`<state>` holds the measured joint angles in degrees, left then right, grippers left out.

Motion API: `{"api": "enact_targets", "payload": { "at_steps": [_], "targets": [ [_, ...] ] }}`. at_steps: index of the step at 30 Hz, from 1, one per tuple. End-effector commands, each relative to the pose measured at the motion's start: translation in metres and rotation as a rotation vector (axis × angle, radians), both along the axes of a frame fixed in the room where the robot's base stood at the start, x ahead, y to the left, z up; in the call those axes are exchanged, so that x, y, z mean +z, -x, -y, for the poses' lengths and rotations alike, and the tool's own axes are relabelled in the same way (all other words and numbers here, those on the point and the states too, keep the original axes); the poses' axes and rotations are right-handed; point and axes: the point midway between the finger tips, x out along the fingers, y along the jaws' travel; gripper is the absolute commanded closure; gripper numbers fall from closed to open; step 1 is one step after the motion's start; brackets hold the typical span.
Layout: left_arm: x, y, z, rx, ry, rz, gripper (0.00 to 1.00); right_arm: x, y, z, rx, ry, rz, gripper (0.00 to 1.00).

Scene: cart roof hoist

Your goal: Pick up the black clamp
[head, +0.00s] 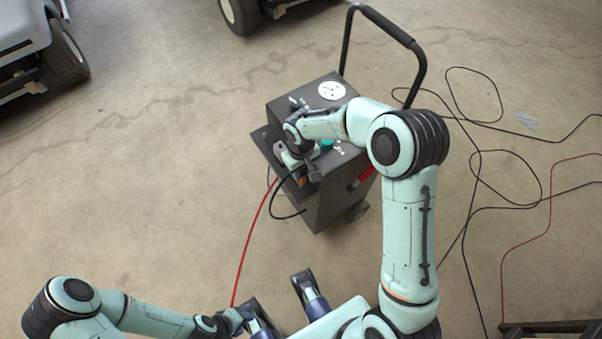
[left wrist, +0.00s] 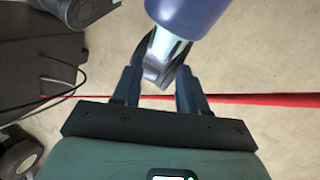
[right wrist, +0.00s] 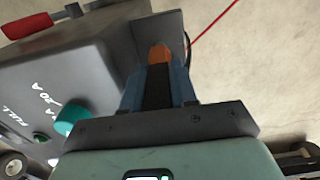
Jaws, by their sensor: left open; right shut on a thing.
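The black clamp (right wrist: 157,84) sits between the fingers of my right gripper (head: 308,175), which is shut on it. Its orange tip points away from the palm, close to a grey plate on the cart's side. In the head view the clamp is mostly hidden by my gripper, and only an orange bit (head: 302,180) shows. A black cable (head: 272,207) loops beside the cart there. My left gripper (left wrist: 158,82) is open, low at the bottom of the head view. The red cable (left wrist: 250,99) runs across behind its fingers in the left wrist view.
The dark charger cart (head: 335,195) has a white dial (head: 331,90), a teal knob (right wrist: 70,118) and a tall black handle (head: 388,25). A red clamp (right wrist: 33,24) is at its other side. Loose cables lie on the floor at right. Vehicles stand at the back. The floor at left is clear.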

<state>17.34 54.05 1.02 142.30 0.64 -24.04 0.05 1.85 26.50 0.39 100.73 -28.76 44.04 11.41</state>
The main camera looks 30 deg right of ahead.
Motion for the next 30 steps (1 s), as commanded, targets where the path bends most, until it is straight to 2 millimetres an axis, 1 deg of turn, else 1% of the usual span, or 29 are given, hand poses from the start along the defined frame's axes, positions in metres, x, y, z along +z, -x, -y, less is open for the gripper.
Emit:
{"api": "enact_targets", "payload": {
  "at_steps": [1,9,12,15,18,21,25,30],
  "targets": [
    [0.003,0.001,0.000,-0.001,0.000,-0.002,0.57,0.016,-0.002,0.000,0.000,-0.001,0.008,1.00],
    [0.012,0.004,0.000,-0.003,0.002,-0.016,0.57,0.090,-0.002,-0.001,0.001,-0.002,0.008,1.00],
    [0.015,0.005,0.000,-0.005,0.003,-0.021,0.57,0.114,-0.001,-0.001,0.001,-0.002,0.007,1.00],
    [0.017,0.007,0.000,-0.005,0.004,-0.026,0.57,0.134,-0.001,-0.001,0.001,-0.001,0.006,1.00],
    [0.019,0.008,0.000,-0.006,0.005,-0.030,0.57,0.148,-0.001,-0.001,0.001,-0.001,0.004,1.00],
    [0.020,0.008,0.000,-0.007,0.005,-0.032,0.57,0.157,-0.001,-0.001,0.000,-0.001,0.003,1.00],
    [0.020,0.009,0.000,-0.007,0.005,-0.034,0.57,0.161,0.000,-0.001,0.001,-0.001,0.002,1.00],
    [0.020,0.009,0.000,-0.007,0.005,-0.034,0.57,0.162,0.000,-0.001,0.001,-0.001,0.001,1.00]
  ]
}}
